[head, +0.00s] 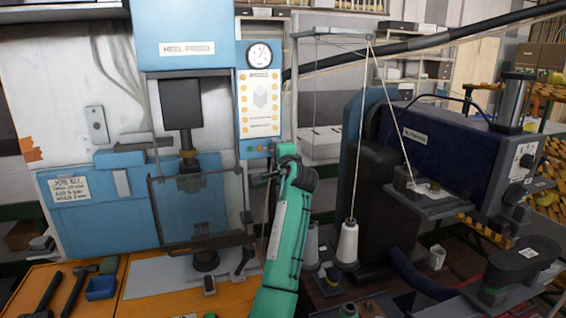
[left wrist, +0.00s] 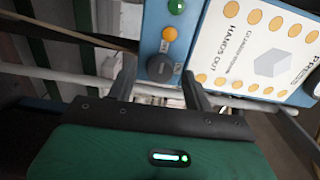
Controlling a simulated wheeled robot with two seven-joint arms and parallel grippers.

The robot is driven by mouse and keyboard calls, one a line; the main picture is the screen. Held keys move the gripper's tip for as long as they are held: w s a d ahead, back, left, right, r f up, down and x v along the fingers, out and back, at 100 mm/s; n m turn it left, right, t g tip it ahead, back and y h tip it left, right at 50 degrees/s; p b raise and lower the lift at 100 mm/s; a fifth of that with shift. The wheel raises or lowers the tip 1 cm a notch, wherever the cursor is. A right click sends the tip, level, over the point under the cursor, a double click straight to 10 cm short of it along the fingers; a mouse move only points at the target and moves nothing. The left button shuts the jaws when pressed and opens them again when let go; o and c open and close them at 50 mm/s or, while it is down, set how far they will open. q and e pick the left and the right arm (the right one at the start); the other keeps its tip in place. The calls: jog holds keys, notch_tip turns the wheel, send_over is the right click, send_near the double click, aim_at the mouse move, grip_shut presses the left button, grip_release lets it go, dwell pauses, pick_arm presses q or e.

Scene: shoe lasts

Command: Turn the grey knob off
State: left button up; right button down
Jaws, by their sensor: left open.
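The grey knob (left wrist: 160,68) is a dark round dial on the blue strip of the press panel, in line with an orange button (left wrist: 169,33) and a green button (left wrist: 176,7) in the left wrist view. My left gripper (left wrist: 159,66) is open, its two fingers on either side of the knob in that view; I cannot tell whether they touch it. In the head view my left gripper (head: 260,179) is in front of the heel press, just below the button row (head: 254,149). The knob is too small to make out clearly there. My right gripper is not in view.
The blue heel press (head: 190,35) has a gauge (head: 259,54) and a white instruction sheet (head: 260,103). A clear guard (head: 185,210) stands left of my gripper. A white thread cone (head: 347,245) and a dark blue machine (head: 440,135) are to the right.

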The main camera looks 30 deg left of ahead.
pick_arm(q)
jog(key=b+v, duration=0.3)
jog(key=v, duration=0.9)
jog(key=shift+s+d, duration=0.3)
